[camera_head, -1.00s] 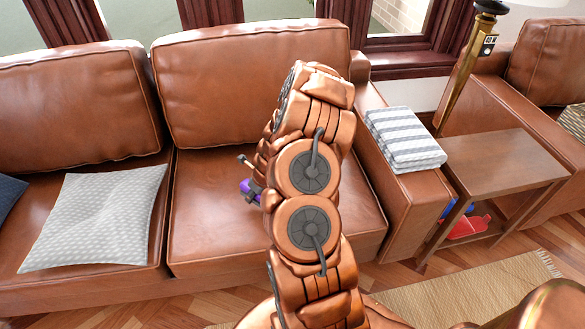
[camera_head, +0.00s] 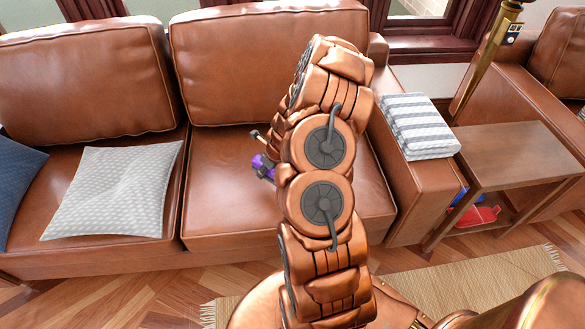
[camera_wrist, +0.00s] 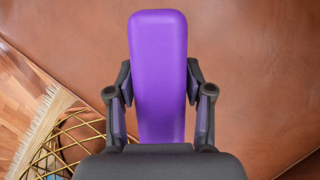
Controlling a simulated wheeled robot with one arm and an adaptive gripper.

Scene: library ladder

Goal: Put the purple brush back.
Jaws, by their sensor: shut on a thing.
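The purple brush (camera_wrist: 158,70) stands out in the wrist view as a long purple piece with a rounded end. My gripper (camera_wrist: 159,88) is shut on it, with one dark finger on each side. In the head view a small purple part of the brush (camera_head: 260,162) shows left of my arm, in front of the sofa seat. My arm hides most of the gripper and brush there. In the wrist view brown leather lies behind the brush; I cannot tell how far away.
A brown leather sofa (camera_head: 215,215) fills the middle, with a grey cushion (camera_head: 115,190) and a striped folded cloth (camera_head: 420,125). A wooden side table (camera_head: 510,155) at right has a red item (camera_head: 475,216) below. A gold wire object (camera_wrist: 75,140) shows in the wrist view. A rug (camera_head: 480,280) lies in front.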

